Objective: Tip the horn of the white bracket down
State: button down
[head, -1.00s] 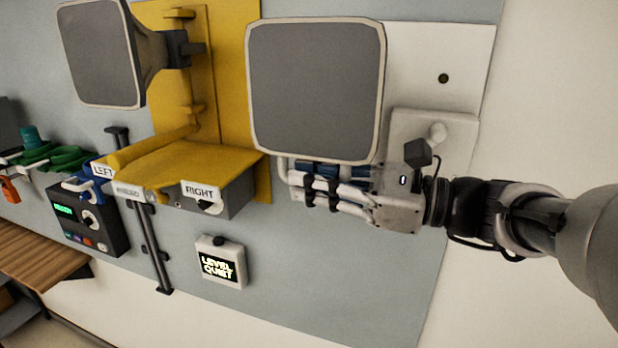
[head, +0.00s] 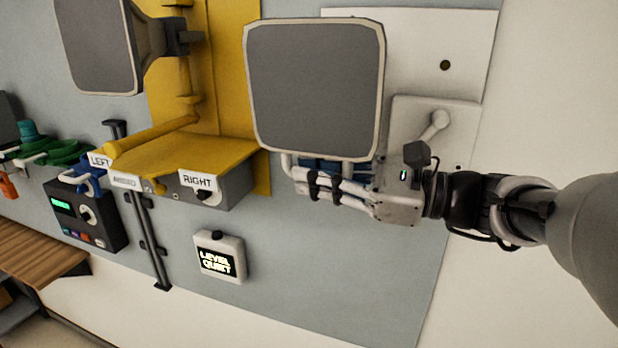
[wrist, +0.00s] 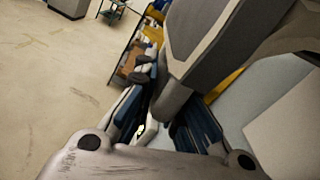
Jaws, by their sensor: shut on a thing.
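The white bracket (head: 405,112) is on a white wall plate (head: 455,35) at the right, with a short white lever (head: 435,125) on it. Its horn (head: 314,88) has a square grey face with a pale rim, turned mostly toward the head camera. The horn hides part of the bracket. My gripper (head: 308,186) is just below the horn's lower edge, shut on part of the horn. In the wrist view the horn (wrist: 215,45) fills the upper middle, with a grey stub between my blue finger pads (wrist: 165,125). The exact contact is partly hidden.
A second horn (head: 97,45) on a yellow bracket (head: 230,70) is at upper left. A yellow shelf (head: 180,155) with a RIGHT-labelled switch box (head: 225,190) is left of my gripper. A small LEVEL QUIET box (head: 219,257) is below. Bare panel lies below my gripper.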

jog(key=w+d+f+n+b, duration=0.3)
jog(key=w+f+n+b, duration=0.2)
jog(key=w, duration=0.3)
jog(key=shift+w+f+n+b, duration=0.3)
jog(key=shift+f+b, duration=0.2)
jog(key=shift+f, duration=0.3)
jog(key=shift+d, duration=0.1)
jog(key=c, duration=1.9)
grip_release()
jog(key=shift+o, duration=1.2)
jog(key=shift+d, duration=0.25)
jog(key=shift+o, duration=0.3)
jog(key=v, duration=1.1)
jog(key=shift+s+d, duration=0.25)
jog(key=shift+d, duration=0.1)
jog(key=shift+a+r, duration=0.1)
jog(key=shift+a, duration=0.1)
